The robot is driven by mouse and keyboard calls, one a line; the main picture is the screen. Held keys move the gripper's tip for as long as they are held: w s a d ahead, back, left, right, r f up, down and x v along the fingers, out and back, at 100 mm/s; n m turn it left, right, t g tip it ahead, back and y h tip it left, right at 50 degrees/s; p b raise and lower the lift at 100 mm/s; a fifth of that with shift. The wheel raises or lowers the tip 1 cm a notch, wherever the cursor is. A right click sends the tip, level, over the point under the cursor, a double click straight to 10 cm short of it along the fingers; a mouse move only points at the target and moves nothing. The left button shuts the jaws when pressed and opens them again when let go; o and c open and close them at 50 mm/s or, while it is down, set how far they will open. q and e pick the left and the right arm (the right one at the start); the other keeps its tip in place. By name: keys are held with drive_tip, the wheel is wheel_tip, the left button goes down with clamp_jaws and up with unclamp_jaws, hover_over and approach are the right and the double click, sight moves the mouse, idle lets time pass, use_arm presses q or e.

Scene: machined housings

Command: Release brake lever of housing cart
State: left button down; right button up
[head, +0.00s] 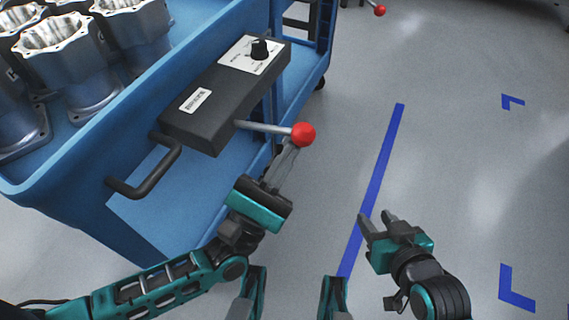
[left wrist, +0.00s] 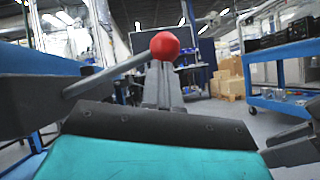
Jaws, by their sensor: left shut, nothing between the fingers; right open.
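The blue housing cart (head: 95,135) stands at the left of the head view. A dark control box (head: 205,110) is on its side. The brake lever (head: 262,127) sticks out from the box to the right, roughly level, and ends in a red ball (head: 303,134). In the left wrist view the ball (left wrist: 165,46) shows just beyond my fingertips. My left gripper (head: 289,153) is shut and empty, its fingers just below the lever near the ball; I cannot tell whether they touch. My right gripper (head: 376,216) is open and empty over the floor.
Several metal housings (head: 65,55) stand on the cart's top. A black handle (head: 150,175) juts from its near end. Blue tape (head: 378,170) marks the open grey floor at right. In the left wrist view, another blue cart (left wrist: 285,52) and cardboard boxes (left wrist: 229,80) stand behind.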

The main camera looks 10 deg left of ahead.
sight(293, 130)
use_arm(q)
wheel_tip(293, 130, up, 3)
drive_tip(key=n+t+y, duration=0.1)
drive_tip(key=n, duration=0.1)
drive_tip(key=shift+a+n+y, duration=0.1)
drive_tip(key=shift+n+y, duration=0.2)
drive_tip(key=shift+n, duration=0.1)
use_arm(e)
drive_tip(key=shift+a+r, duration=0.1)
drive_tip(key=shift+r, duration=0.1)
use_arm(q)
drive_tip(key=shift+r, duration=0.2)
use_arm(e)
drive_tip(key=shift+f, duration=0.1)
